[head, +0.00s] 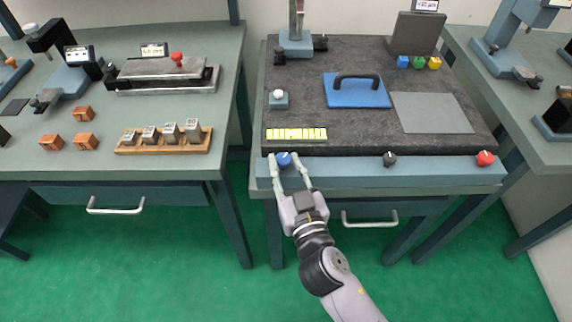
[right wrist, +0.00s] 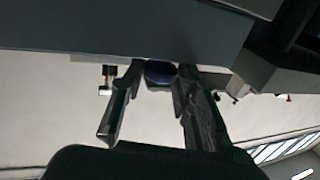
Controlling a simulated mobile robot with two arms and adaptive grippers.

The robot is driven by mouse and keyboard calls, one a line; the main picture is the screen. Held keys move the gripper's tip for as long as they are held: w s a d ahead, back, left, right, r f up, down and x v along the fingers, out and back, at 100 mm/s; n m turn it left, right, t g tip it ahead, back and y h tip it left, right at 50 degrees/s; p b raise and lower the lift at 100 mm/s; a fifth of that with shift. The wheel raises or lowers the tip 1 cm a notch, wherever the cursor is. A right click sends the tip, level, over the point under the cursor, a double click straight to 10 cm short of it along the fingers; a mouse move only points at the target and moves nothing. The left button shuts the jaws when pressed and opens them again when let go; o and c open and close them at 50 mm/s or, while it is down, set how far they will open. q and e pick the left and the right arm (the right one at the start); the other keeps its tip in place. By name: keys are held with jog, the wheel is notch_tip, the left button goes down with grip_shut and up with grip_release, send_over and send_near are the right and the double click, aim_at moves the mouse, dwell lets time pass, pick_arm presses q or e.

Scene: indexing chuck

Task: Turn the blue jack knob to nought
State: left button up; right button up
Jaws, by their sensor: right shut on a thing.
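The blue jack knob (head: 284,159) sits at the left end of the blue front rail (head: 335,171) of the middle bench. My right gripper (head: 287,160) comes from the front and is shut on the blue knob, one finger on each side of it. In the right wrist view the dark blue knob (right wrist: 160,72) shows between the tips of the two fingers (right wrist: 158,80). The knob's pointer mark and any scale are too small to read. My left gripper is not in view.
A black knob (head: 389,158) and a red knob (head: 485,158) stand further right on the same rail. A yellow strip (head: 296,134) lies behind the blue knob on the dark mat (head: 350,135). A drawer handle (head: 370,219) is below, right of my wrist.

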jog(key=shift+r, duration=0.1)
jog(key=n+y+p, duration=0.1)
jog(key=n+g+y+p, duration=0.1)
jog(key=y+p, duration=0.2)
jog(key=shift+w+d+r+n+g, duration=0.2)
jog(key=shift+d+n+g, duration=0.1)
jog(key=shift+n+g, duration=0.1)
jog(key=shift+d+n+g+y+p, duration=0.15)
jog(key=shift+n+g+y+p, duration=0.75)
jog(key=shift+y, duration=0.3)
jog(key=shift+w+f+n+g+y+p, duration=0.1)
jog(key=shift+f+n+g+y+p, duration=0.05)
jog(key=shift+n+g+y+p, duration=0.35)
jog(key=o, duration=1.1)
jog(key=shift+f, duration=0.1)
jog(key=shift+o, duration=0.2)
